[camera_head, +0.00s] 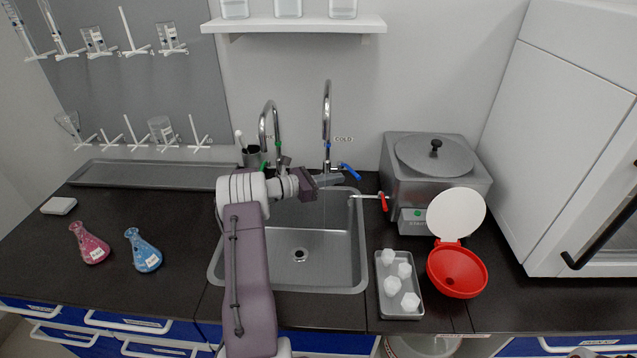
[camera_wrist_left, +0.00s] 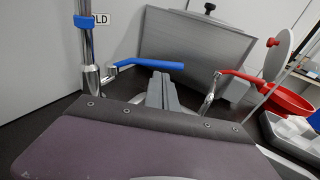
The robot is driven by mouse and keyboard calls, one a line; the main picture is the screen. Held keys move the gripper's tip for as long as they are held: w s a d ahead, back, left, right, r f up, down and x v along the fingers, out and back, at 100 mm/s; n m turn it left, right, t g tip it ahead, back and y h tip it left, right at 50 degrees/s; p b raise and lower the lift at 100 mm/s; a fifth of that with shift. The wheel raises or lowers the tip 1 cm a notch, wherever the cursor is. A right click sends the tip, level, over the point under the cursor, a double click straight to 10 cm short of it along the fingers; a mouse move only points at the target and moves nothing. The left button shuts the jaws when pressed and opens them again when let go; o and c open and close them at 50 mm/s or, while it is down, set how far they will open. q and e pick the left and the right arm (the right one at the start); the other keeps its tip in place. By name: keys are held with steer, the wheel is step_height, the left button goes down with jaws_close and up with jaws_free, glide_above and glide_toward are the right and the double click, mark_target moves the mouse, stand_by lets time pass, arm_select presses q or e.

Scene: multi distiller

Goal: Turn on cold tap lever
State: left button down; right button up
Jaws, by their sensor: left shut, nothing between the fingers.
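The cold tap (camera_head: 327,115) is a tall curved chrome spout with a blue band, beside a COLD label (camera_head: 343,139) on the wall. Its blue lever (camera_head: 350,171) sticks out to the right of the tap base; in the left wrist view the lever (camera_wrist_left: 150,63) lies across just beyond the fingertips. My left gripper (camera_head: 332,180) is shut and empty, close to the tap base and lever. In the left wrist view its grey fingers (camera_wrist_left: 161,78) point at the lever's right part; I cannot tell if they touch it. My right gripper is out of view.
A second tap with a green band (camera_head: 263,125) stands left. The steel sink (camera_head: 340,275) is below my arm. A steel bath (camera_head: 410,160) and a red-handled valve (camera_head: 384,201) are right, near a tray (camera_head: 413,310) and red funnel (camera_head: 456,272). Two flasks stand left.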

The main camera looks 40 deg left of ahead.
arm_select(q)
steer(key=shift+w+d+r, duration=0.15)
steer(key=shift+w+d, duration=0.15)
steer(key=shift+w, duration=0.2)
steer(key=shift+w+d+r, duration=0.1)
steer(key=shift+w+d, duration=0.2)
steer(key=shift+w, duration=0.2)
steer(key=shift+w+d, duration=0.75)
steer(key=shift+d, duration=0.25)
